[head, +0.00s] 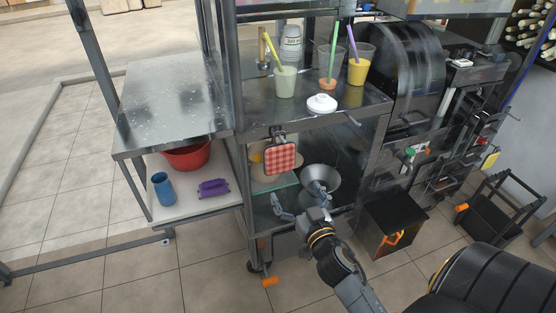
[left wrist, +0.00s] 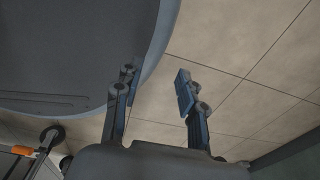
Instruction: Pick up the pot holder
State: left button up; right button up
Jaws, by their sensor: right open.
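The pot holder (head: 281,158), a red-and-white checked square with a dark edge, hangs at the front of the metal cart, just below the edge of its upper counter. My right gripper (head: 302,197) is open and empty, below and slightly right of the pot holder and apart from it. My left gripper (left wrist: 156,80) shows only in the left wrist view. Its two fingers are apart with nothing between them, over the tiled floor.
Several cups with straws and a white lidded item (head: 321,103) stand on the counter. A metal funnel (head: 320,179) is below it. A side shelf left holds a red basin (head: 187,158), a blue cup (head: 163,189) and a purple item (head: 213,188). A dark bin (head: 393,222) stands right.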

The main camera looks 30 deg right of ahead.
send_near(281, 157)
jog(key=x, duration=0.3)
jog(key=p+x, duration=0.1)
jog(key=x, duration=0.1)
jog(key=shift+w+a+f, duration=0.1)
jog(key=shift+w+f, duration=0.15)
jog(key=shift+w, duration=0.5)
jog(key=x, duration=0.3)
jog(key=p+x, duration=0.1)
jog(key=shift+w+d+r, duration=0.2)
jog(key=shift+w+d, duration=0.15)
pick_arm(q)
jog(key=shift+d+r, duration=0.2)
jog(key=shift+r, duration=0.3)
jog(key=shift+d+r, duration=0.2)
jog(key=shift+r, duration=0.3)
pick_arm(e)
jog(key=c, duration=0.9)
